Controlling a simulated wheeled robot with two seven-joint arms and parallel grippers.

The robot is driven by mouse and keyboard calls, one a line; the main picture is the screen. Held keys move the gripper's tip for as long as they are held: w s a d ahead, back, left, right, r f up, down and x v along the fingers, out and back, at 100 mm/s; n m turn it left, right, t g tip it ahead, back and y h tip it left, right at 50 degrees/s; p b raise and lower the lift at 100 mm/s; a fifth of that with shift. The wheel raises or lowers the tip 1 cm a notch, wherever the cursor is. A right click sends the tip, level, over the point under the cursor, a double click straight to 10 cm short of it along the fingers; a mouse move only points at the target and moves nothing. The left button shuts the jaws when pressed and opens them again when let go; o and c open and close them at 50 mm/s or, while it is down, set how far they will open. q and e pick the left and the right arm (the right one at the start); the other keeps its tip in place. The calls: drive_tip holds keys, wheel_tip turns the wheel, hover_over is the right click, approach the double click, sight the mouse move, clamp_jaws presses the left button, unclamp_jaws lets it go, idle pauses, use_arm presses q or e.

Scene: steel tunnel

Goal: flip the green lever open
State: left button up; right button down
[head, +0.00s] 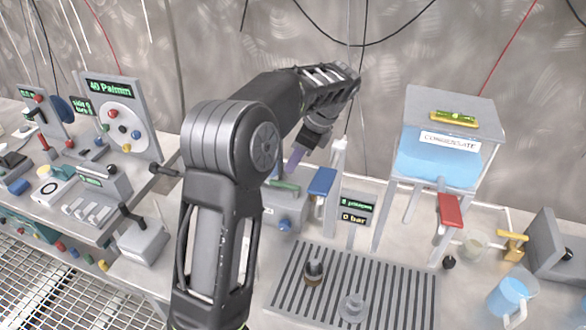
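The green lever (286,185) lies roughly flat on top of a small grey valve box (290,212), just right of my arm's elbow; my arm hides its left end. My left gripper (296,158) points down just above the green lever. A narrow purple piece shows at its tip, and I cannot tell whether its fingers are apart or touching the lever. My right gripper is not in view.
A slatted drain tray (388,295) holds a dark fitting (314,270) and a clear one. The condensate tank (438,150) stands on legs at right, with a red lever (450,211) below. A blue jug (508,297) stands front right. Gauges and panels (120,115) fill the left bench.

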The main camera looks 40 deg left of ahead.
sight(281, 182)
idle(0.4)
use_arm(q)
drive_tip(key=p+x, duration=0.1)
drive_tip(key=x, duration=0.6)
drive_tip(key=shift+a+f, duration=0.15)
drive_tip(key=shift+f, duration=0.25)
clamp_jaws()
idle(1.1)
